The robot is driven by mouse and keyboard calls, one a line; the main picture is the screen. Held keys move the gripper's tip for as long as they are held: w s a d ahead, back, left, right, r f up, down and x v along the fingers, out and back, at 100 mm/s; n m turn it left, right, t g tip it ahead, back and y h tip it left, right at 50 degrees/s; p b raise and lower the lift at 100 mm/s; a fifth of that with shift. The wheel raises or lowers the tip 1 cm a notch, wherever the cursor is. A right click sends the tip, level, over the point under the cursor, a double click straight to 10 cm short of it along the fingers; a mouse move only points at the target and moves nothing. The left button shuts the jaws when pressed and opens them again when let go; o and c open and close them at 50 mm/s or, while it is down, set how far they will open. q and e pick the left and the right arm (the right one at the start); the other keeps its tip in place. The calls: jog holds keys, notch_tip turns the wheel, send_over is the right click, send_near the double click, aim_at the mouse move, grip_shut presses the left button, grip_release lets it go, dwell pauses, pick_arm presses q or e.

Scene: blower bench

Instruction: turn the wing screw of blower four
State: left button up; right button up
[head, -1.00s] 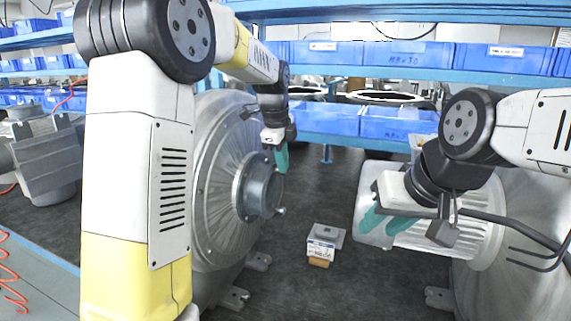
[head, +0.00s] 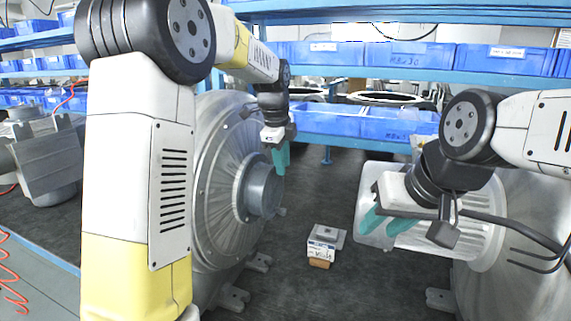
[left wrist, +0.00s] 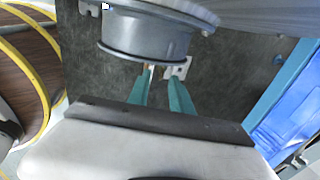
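The metal blower (head: 212,185) at centre left faces right, with a round outlet (head: 264,190). A small knob (head: 282,212), perhaps the wing screw, shows at the outlet's lower right edge; its wings are too small to make out. My left gripper (head: 282,168) points down just above and beside the outlet, its green fingers apart and empty. In the left wrist view, the left fingers (left wrist: 160,82) point at the dark bench under the outlet rim (left wrist: 145,48), with a gap between them. My right gripper (head: 385,222) is open and empty in front of the right blower.
A small white and orange box (head: 322,243) lies on the dark bench between the blowers. The right blower (head: 450,230) and a black cable (head: 510,225) are near my right arm. Blue bins (head: 360,122) line the shelves behind.

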pick_arm(q)
jog(key=v, duration=0.7)
jog(key=shift+r, duration=0.2)
jog(key=shift+s, duration=0.1)
